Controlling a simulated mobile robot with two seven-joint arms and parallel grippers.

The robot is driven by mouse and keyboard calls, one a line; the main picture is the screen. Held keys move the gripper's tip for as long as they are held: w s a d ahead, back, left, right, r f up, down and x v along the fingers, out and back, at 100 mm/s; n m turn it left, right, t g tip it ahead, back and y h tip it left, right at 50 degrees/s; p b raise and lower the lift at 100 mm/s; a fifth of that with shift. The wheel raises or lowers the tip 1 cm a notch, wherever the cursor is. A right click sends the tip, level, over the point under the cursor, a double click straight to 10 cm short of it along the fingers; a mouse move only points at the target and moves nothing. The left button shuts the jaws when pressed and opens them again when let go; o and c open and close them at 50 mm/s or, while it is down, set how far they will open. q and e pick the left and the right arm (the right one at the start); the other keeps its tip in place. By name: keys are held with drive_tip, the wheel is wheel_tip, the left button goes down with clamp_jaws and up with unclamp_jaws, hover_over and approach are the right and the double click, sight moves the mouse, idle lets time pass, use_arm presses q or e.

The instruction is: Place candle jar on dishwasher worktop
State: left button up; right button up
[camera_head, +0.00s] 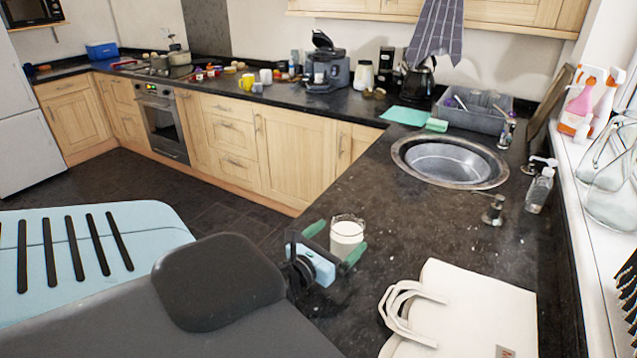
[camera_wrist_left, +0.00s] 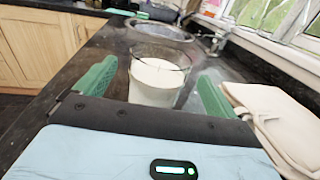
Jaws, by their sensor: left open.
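The candle jar (camera_head: 347,236) is a clear glass with white wax, on the dark speckled worktop (camera_head: 350,195) near its front edge. My left gripper (camera_head: 335,242) is open around it, one green finger on each side. The left wrist view shows the jar (camera_wrist_left: 157,82) between the two fingertips (camera_wrist_left: 155,88), with a visible gap on both sides. The jar looks upright; its base is partly hidden by the gripper body. No marking shows which stretch of worktop is over a dishwasher. My right gripper is not in view.
A cream bag (camera_head: 475,305) lies to the right of the jar. A round sink (camera_head: 450,160), a soap bottle (camera_head: 539,190) and a grey dish rack (camera_head: 470,115) are farther back. The worktop between the jar and the sink is mostly clear.

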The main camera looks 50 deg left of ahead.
use_arm(q)
drive_tip(key=s, duration=0.4)
drive_tip(key=s+d+b, duration=0.1)
drive_tip(key=s, duration=0.1)
drive_tip(key=shift+s+f, duration=0.15)
drive_tip(key=shift+s, duration=0.05)
drive_tip(key=shift+s+d, duration=0.1)
drive_tip(key=shift+s, duration=0.45)
idle(1.0)
